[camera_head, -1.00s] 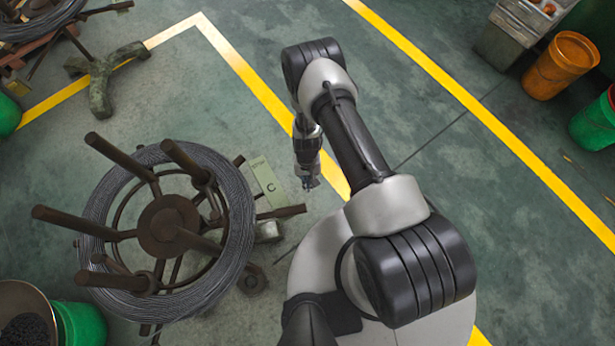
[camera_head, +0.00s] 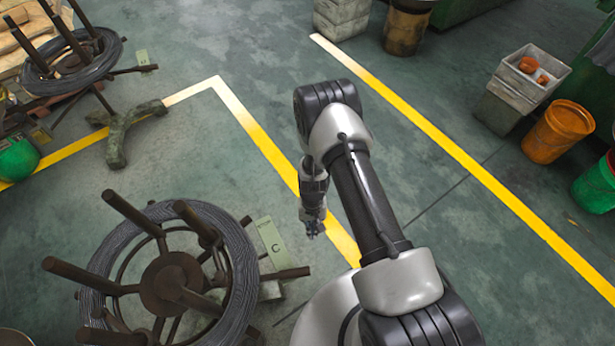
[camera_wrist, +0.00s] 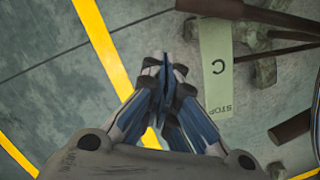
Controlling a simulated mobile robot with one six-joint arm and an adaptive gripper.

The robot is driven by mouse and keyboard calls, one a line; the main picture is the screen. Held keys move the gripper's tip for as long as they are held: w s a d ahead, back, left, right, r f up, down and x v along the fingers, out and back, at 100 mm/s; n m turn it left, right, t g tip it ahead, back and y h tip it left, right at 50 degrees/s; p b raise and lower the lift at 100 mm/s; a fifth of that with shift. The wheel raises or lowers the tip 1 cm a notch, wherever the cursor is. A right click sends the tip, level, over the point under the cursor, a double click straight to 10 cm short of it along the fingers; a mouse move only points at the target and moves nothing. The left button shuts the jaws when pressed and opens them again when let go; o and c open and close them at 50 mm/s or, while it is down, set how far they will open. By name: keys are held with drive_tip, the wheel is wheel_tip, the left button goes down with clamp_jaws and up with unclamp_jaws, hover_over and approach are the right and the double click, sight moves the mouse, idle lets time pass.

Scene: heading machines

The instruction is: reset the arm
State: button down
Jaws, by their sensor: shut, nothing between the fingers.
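My gripper (camera_head: 314,230) hangs down at the end of my arm in the head view, over the floor by the yellow line. In the wrist view my gripper (camera_wrist: 165,68) has its fingers together, with nothing between them. The arm is bent, its elbow raised toward the top of the head view. The gripper is apart from the wire-coil reel to its left.
A reel with a grey wire coil (camera_head: 244,290) stands at lower left, its rusty bars sticking out. A green card marked C (camera_head: 270,242) lies beside it. An orange bucket (camera_head: 557,132), a green bucket (camera_head: 597,186) and grey crates (camera_head: 520,85) stand at right. Open floor lies between.

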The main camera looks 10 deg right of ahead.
drive_tip(key=w+d+r+t, duration=0.1)
drive_tip(key=w+r, duration=0.2)
drive_tip(key=r, duration=1.4)
drive_tip(key=w+d+r+t, duration=0.15)
drive_tip(key=w+r, duration=0.25)
drive_tip(key=r, duration=1.3)
drive_tip(key=s+r+t, duration=0.2)
drive_tip(key=s+r, duration=0.3)
drive_tip(key=r, duration=0.6)
drive_tip(key=s+d+r+t, duration=0.1)
drive_tip(key=s+d+r, duration=0.1)
drive_tip(key=s+r, duration=0.3)
drive_tip(key=s+d+r+n+t, duration=0.1)
drive_tip(key=s+r, duration=0.4)
drive_tip(key=s, duration=0.7)
drive_tip(key=shift+s+d+r, duration=0.2)
drive_tip(key=shift+s+d, duration=0.15)
drive_tip(key=shift+d, duration=0.15)
